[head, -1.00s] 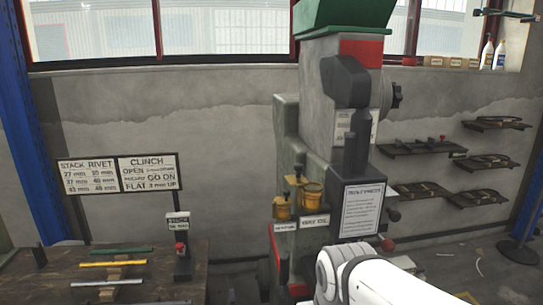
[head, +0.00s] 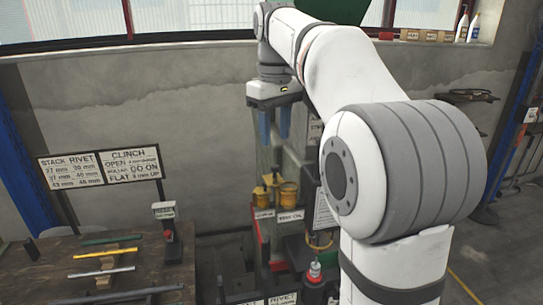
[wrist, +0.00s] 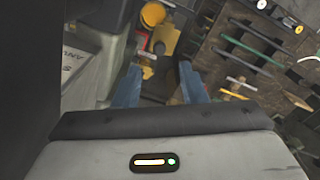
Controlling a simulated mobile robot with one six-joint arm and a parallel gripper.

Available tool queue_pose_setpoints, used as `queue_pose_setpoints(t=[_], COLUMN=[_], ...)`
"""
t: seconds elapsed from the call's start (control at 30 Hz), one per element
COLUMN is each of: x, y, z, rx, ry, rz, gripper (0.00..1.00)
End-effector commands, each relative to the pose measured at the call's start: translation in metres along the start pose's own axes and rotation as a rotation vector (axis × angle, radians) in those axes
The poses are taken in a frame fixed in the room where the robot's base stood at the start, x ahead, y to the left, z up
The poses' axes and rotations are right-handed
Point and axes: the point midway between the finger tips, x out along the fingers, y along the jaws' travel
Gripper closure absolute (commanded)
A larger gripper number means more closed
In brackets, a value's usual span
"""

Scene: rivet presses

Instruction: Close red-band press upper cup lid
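The press (head: 263,160) stands by the wall, its upper part mostly hidden behind my arm; no red band on its upper body shows now. Yellow cups sit on its front: a larger one (head: 288,194) on the right and a smaller one (head: 260,194) on the left. A raised yellow piece (head: 272,179) between them may be a lid; I cannot tell. My gripper (head: 275,138) points down above the cups, its blue fingers apart and empty. In the wrist view, yellow cup parts (wrist: 153,14) show beyond the open fingers (wrist: 160,88).
A wooden bench (head: 130,260) with bars (head: 104,253) and a small red-button stand (head: 168,235) is at left. A sign board (head: 100,167) stands behind it. Wall shelves (head: 470,96) are at right.

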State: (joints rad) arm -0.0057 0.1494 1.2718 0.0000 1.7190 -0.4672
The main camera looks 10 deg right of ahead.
Motion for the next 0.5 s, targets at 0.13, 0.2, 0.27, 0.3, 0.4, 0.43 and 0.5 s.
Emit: queue_pose_setpoints(t=[0.13, 0.2, 0.27, 0.3, 0.4, 0.43, 0.5], x=[0.010, 0.020, 0.030, 0.037, 0.053, 0.057, 0.065], y=[0.001, 0.001, 0.001, 0.001, 0.001, 0.001, 0.001], z=[-0.001, -0.001, 0.000, -0.001, 0.000, 0.000, -0.001], rx=[-0.007, -0.006, -0.006, -0.005, -0.005, -0.005, -0.004], ry=[-0.006, -0.005, -0.005, -0.005, -0.004, -0.005, -0.004], rz=[-0.003, -0.003, -0.002, -0.002, -0.002, -0.002, -0.002], gripper=[0.62, 0.62, 0.62, 0.62, 0.62, 0.62, 0.62])
